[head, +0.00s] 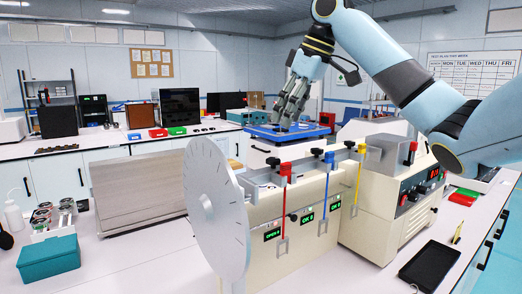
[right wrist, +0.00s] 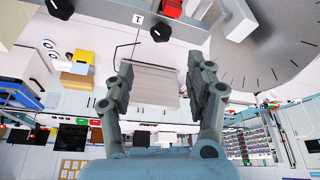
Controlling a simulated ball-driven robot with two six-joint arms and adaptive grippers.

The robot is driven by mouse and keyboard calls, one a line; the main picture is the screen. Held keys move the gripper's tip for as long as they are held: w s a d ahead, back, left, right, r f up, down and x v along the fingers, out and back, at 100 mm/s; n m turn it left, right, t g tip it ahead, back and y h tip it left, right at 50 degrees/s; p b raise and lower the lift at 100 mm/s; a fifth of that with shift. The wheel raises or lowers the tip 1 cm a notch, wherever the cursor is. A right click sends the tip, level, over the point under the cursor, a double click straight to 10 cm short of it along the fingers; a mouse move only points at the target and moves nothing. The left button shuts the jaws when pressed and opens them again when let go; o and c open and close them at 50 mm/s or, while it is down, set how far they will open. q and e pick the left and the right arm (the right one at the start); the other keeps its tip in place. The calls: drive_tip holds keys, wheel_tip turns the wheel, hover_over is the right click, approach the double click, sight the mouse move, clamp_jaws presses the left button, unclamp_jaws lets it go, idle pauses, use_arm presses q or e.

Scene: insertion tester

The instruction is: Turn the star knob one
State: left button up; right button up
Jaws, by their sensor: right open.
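A black knob (right wrist: 161,31) stands beside a small tag marked 1 (right wrist: 137,18) at the top of the right wrist view. A second black knob (right wrist: 60,8) is at the upper left there. In the head view, a small dark knob (head: 273,161) shows at the back edge of the beige tester (head: 302,208); I cannot tell which knob it is. My right gripper (head: 283,118) is open and empty, above and behind the tester. In the right wrist view, its two fingers (right wrist: 160,68) are spread, apart from the knob marked 1. My left gripper is not in view.
A large white disc (head: 214,200) stands at the tester's left end. Red (head: 285,200), blue (head: 325,190) and yellow (head: 358,180) levers hang along its front. A beige control unit (head: 385,215) is at the right. A grey slatted block (head: 140,190) stands behind left.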

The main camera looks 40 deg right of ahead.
drive_tip(key=p, duration=0.2)
hover_over(274, 158)
drive_tip(key=s, duration=0.2)
drive_tip(key=f, duration=0.6)
drive_tip(key=shift+d, duration=0.2)
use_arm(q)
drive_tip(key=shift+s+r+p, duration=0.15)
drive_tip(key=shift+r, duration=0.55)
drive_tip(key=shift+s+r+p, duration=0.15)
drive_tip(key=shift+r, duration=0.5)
use_arm(e)
drive_tip(key=shift+x, duration=1.95)
drive_tip(key=shift+d, duration=0.1)
drive_tip(key=c, duration=0.4)
clamp_jaws()
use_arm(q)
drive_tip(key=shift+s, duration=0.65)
